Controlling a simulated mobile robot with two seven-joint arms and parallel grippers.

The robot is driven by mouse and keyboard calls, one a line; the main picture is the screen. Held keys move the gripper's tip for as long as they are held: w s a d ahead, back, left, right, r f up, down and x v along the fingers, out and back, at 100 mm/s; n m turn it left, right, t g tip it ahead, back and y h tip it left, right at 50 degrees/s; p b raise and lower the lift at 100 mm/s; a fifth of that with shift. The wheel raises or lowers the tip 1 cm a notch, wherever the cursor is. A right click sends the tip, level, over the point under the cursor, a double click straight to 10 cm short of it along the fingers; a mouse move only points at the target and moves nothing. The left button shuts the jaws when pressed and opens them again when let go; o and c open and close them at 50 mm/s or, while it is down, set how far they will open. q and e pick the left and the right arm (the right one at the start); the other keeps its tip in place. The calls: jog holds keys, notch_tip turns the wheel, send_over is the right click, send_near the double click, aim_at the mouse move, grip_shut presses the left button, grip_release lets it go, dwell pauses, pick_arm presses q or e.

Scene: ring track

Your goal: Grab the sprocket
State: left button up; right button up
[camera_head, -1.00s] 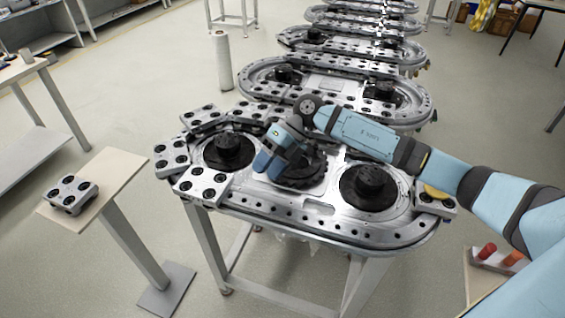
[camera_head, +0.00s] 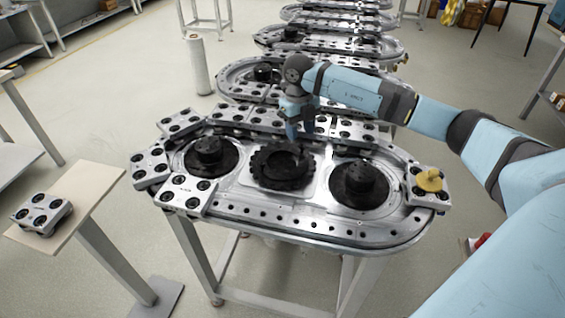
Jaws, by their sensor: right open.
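The sprocket is a black toothed ring (camera_head: 268,178) lying flat on a light plate in the middle of the ring track (camera_head: 290,213). My right gripper (camera_head: 294,136) points down above the far edge of the sprocket. Its jaws are open and I see nothing held in them. The picture does not clearly show whether a fingertip touches the sprocket. My left gripper does not show.
Black hubs stand left (camera_head: 209,152) and right (camera_head: 360,184) of the sprocket. Carriage blocks sit along the track, one with a yellow knob (camera_head: 429,180). A small stand (camera_head: 88,185) at left holds another block (camera_head: 41,213). More tracks stand behind.

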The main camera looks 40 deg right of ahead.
aim_at(302, 145)
jog(key=shift+s+d+f+p, duration=0.15)
jog(key=shift+d+f, duration=0.05)
jog(key=shift+f, duration=1.2)
jog(key=shift+s+d+f+p, duration=0.15)
jog(key=shift+f, duration=1.2)
grip_shut()
jog(key=shift+r, duration=0.1)
